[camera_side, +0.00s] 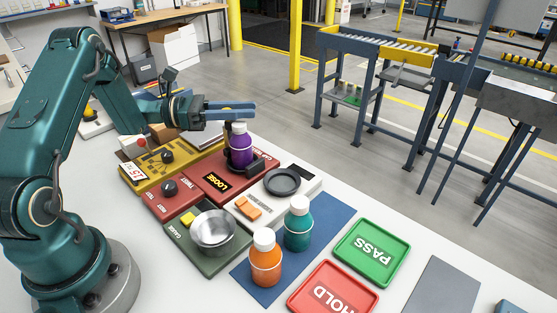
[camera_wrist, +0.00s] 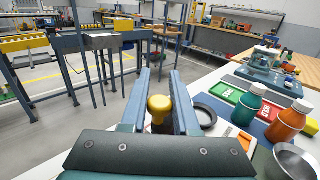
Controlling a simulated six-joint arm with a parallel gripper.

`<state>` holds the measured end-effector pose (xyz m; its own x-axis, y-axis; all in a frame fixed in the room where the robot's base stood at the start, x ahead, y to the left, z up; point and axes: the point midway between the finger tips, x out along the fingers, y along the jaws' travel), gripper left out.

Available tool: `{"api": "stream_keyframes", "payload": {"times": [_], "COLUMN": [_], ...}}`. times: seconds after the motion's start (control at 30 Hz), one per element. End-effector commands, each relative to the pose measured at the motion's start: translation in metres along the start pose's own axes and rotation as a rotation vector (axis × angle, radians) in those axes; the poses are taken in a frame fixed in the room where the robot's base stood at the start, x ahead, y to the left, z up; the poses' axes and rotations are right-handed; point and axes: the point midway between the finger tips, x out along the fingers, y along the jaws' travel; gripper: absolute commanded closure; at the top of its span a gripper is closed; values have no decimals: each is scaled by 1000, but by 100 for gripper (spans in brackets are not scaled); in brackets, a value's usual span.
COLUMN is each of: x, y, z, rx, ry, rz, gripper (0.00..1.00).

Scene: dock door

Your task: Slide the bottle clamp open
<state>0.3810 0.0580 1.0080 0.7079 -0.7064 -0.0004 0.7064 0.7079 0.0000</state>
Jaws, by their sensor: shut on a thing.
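A purple bottle (camera_side: 240,152) with a cap (camera_side: 239,127) stands upright on the red torque station (camera_side: 205,184), whose display reads LOOSE. The dark bottle clamp (camera_side: 261,164) is around or beside the bottle's lower part; whether its jaws touch the bottle cannot be told. My gripper (camera_side: 240,110) is level with the bottle's top, its blue fingers pointing right. The clamp is largely hidden in the wrist view.
An orange bottle (camera_side: 265,266) and a teal bottle (camera_side: 298,227) stand on a blue mat (camera_side: 326,218). A metal bowl (camera_side: 211,230), a dark round dish (camera_side: 282,181), a green PASS tray (camera_side: 371,252) and a red HOLD tray (camera_side: 334,291) are nearby. A conveyor (camera_side: 380,45) stands beyond the table.

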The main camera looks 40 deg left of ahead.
Motion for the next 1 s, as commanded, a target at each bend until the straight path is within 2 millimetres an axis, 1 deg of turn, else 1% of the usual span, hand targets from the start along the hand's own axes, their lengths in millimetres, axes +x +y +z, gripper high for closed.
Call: {"api": "stream_keyframes", "payload": {"times": [0.77,0.87,1.0], "x": [0,-5,-15], "y": [0,5,16], "z": [0,0,0], "rx": [-1,1,2], "ry": [-1,-2,-3], "rz": [-2,0,2], "gripper": [100,100,100]}}
